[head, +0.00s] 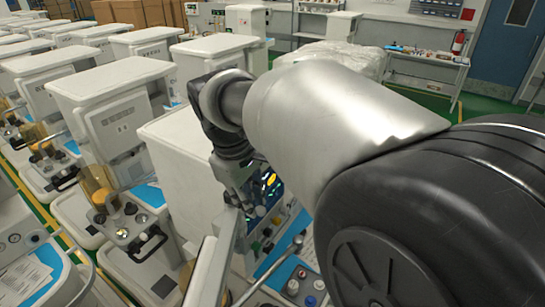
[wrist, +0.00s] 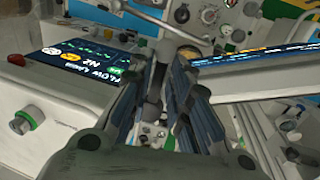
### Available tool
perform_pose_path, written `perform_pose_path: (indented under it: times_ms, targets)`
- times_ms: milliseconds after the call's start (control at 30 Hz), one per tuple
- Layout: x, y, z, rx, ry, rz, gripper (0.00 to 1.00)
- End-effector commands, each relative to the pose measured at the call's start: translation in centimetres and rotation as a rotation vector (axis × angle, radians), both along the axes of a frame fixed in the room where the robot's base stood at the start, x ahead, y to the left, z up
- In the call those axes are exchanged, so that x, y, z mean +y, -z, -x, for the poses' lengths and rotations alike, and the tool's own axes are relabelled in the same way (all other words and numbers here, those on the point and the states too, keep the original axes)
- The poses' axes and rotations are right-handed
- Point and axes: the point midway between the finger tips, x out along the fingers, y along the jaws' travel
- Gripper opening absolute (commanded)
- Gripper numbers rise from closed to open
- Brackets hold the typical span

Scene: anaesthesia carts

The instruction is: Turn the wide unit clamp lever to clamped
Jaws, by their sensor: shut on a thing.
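In the wrist view the two ribbed dark fingers of my gripper (wrist: 165,85) close around a slim grey bar (wrist: 153,85), which appears to be the clamp lever. The fingers hide most of it, so its angle and setting cannot be told. In the head view my gripper (head: 243,190) is low in front of the machine with lit screens (head: 268,184), partly hidden by my arm, and the lever cannot be made out. In the wrist view a lit panel marked N2 (wrist: 85,55) is left of the fingers and another screen (wrist: 260,60) is to the right.
Rows of white carts (head: 110,85) fill the left and back. A grey post (head: 212,265) and a ball-ended rod (head: 297,241) stand close to my gripper. A wrapped bundle (head: 335,58) lies behind my arm. Green floor (head: 425,98) is open at the right back.

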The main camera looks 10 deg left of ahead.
Motion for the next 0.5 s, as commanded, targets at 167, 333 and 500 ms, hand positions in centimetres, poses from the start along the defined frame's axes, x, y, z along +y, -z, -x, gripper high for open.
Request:
perform_pose_path:
  times_ms: [167, 333, 500]
  targets:
    - [0.01, -0.01, 0.00, 0.000, 0.000, 0.000, 0.00]
    - [0.01, -0.02, -0.01, 0.000, 0.000, 0.000, 0.00]
    - [0.01, -0.03, -0.01, 0.000, 0.000, -0.001, 0.00]
